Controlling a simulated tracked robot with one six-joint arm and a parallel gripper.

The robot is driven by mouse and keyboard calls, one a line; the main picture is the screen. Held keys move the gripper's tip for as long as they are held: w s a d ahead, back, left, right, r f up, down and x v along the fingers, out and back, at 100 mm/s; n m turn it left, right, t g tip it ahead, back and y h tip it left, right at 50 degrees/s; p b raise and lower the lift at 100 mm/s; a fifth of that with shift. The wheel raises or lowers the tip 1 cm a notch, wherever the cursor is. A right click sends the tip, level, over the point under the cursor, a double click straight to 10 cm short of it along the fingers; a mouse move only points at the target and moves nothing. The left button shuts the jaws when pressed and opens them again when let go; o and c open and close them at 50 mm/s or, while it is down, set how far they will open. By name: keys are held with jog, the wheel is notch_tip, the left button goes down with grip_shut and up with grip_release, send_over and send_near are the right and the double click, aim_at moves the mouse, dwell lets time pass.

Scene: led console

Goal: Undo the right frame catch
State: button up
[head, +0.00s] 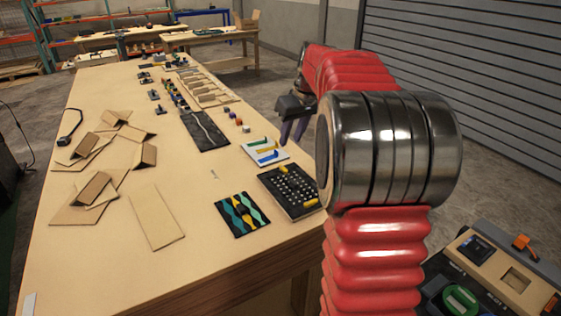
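A black panel (292,190) with rows of small white dots lies near the table's right edge. Small yellow pieces sit on its edges: one at its right corner (311,203), one at its upper edge (283,168). The right piece may be the right frame catch; its detail is too small to tell its state. My gripper (293,136) points down above the table's right edge, beyond the panel and apart from it. Its two dark fingers show a gap with nothing visible between them. My red arm hides part of the area right of the panel.
A white card with coloured strips (266,152) lies just beyond the panel. A patterned teal and yellow board (242,214) lies left of it. Cardboard pieces (156,217) cover the table's left. A separate console (485,270) stands at lower right.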

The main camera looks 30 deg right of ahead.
aim_at(282, 166)
jog(key=shift+w+d+f, duration=0.1)
jog(key=shift+d+f, duration=0.05)
jog(key=shift+d, duration=0.3)
jog(key=shift+f, duration=0.1)
jog(key=x, duration=1.3)
jog(key=shift+w+f, duration=0.2)
